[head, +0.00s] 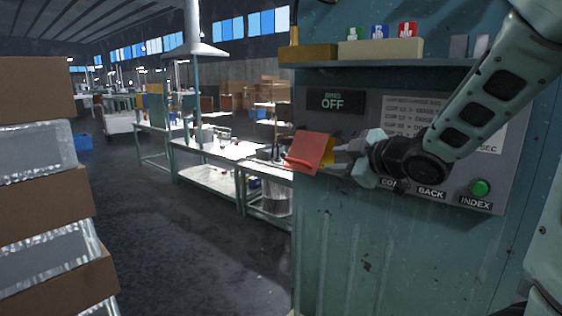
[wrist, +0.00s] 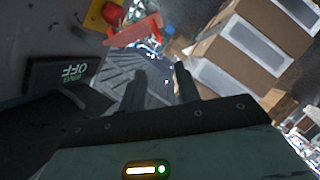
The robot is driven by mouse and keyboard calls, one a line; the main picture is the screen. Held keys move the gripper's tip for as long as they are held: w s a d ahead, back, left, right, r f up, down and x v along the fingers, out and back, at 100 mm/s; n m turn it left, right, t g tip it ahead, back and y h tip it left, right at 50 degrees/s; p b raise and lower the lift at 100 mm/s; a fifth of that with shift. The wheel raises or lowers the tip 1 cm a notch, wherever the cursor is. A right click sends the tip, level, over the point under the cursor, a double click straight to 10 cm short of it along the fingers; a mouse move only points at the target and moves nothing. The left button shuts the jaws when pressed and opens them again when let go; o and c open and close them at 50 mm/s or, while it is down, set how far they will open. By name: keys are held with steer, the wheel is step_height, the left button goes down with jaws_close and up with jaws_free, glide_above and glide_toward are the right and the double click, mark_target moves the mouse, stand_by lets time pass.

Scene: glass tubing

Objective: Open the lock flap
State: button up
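The lock flap (head: 306,152) is a red plate at the left edge of the teal machine panel, beside a yellow mount (head: 329,151). In the wrist view the flap (wrist: 136,33) stands out from the yellow mount (wrist: 97,14), with a round red part (wrist: 112,15) beside it. My gripper (head: 343,151) is just right of the flap in the head view and hides part of the mount. In the wrist view my gripper (wrist: 160,72) has its fingers apart with nothing between them. The flap lies beyond the fingertips, up and left. I see no contact there.
The panel bears a "RING OFF" display (head: 333,101), a green INDEX button (head: 480,188) and a label sheet. A shelf (head: 380,63) with small coloured blocks juts out above. Stacked boxes (head: 40,190) stand at the left. Open floor (head: 190,250) lies left of the machine.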

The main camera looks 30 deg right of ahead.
mark_target(297, 161)
steer(key=p+x, duration=0.3)
steer(key=x, duration=1.4)
steer(key=shift+w+a, duration=0.1)
jaws_close()
